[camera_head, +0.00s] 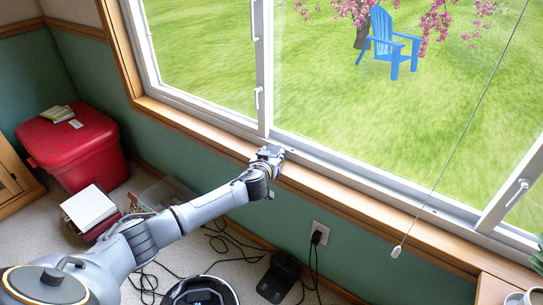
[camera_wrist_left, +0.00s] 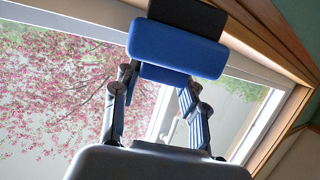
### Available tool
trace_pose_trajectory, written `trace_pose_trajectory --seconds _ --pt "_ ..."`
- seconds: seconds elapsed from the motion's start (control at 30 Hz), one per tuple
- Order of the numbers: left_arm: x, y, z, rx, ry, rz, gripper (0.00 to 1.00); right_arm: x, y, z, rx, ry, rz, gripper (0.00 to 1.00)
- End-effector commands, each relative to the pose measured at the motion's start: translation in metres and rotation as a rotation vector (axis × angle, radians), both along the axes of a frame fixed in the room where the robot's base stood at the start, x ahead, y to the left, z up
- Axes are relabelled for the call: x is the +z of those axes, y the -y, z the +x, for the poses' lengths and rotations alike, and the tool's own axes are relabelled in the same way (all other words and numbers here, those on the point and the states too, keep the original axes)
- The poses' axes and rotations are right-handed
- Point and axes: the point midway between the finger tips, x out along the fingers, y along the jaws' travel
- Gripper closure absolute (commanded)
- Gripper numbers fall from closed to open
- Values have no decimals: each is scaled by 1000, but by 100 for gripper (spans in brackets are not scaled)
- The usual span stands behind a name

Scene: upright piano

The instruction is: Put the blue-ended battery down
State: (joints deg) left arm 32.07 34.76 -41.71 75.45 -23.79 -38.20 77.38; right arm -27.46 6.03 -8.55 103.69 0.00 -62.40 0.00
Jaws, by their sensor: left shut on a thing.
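My left gripper (camera_head: 271,153) reaches out to the wooden window sill (camera_head: 222,138) in the head view, just in front of the window frame. In the left wrist view the blue-ended battery (camera_wrist_left: 177,46) fills the space at the fingertips, with a bright blue block towards the camera and a dark part behind it. My left gripper (camera_wrist_left: 160,85) is shut on it, a finger on each side. In the head view the battery is too small and covered to make out clearly. Whether it touches the sill cannot be told. My right gripper is in neither view.
The sill runs along under the window, mostly bare. Below are a power outlet (camera_head: 320,233) with a plug, dark cables and a black device (camera_head: 279,278) on the floor. A red container (camera_head: 72,148) stands at left. A blind cord's pull (camera_head: 396,252) hangs at right.

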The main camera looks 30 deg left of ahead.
Motion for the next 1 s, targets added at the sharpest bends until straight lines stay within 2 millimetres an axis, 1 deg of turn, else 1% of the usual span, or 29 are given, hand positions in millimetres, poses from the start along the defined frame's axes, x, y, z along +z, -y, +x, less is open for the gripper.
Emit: trace_pose_trajectory --seconds 0.13,0.17,0.2,0.27,0.57,0.67,0.73,0.8,0.87,1.0 --pt "1 0 0 -1 0 -1 100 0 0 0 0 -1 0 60" --pt "-2 0 -1 0 -3 -1 55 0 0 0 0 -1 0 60" --pt "-2 0 -1 0 -3 -1 47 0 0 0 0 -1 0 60" --pt "-2 0 -1 0 -3 -1 35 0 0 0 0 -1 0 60" --pt "-1 1 -1 0 -3 -1 35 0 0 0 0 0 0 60" --pt "0 2 -4 -1 -3 -1 35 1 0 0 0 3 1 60" --pt "2 3 -10 -2 -4 -2 35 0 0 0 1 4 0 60" --pt "5 6 -19 -2 -4 -2 35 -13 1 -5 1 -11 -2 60" --pt "9 8 -29 -2 -3 -2 35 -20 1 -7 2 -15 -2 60" --pt "17 15 -56 -3 -5 -2 35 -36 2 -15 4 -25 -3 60"
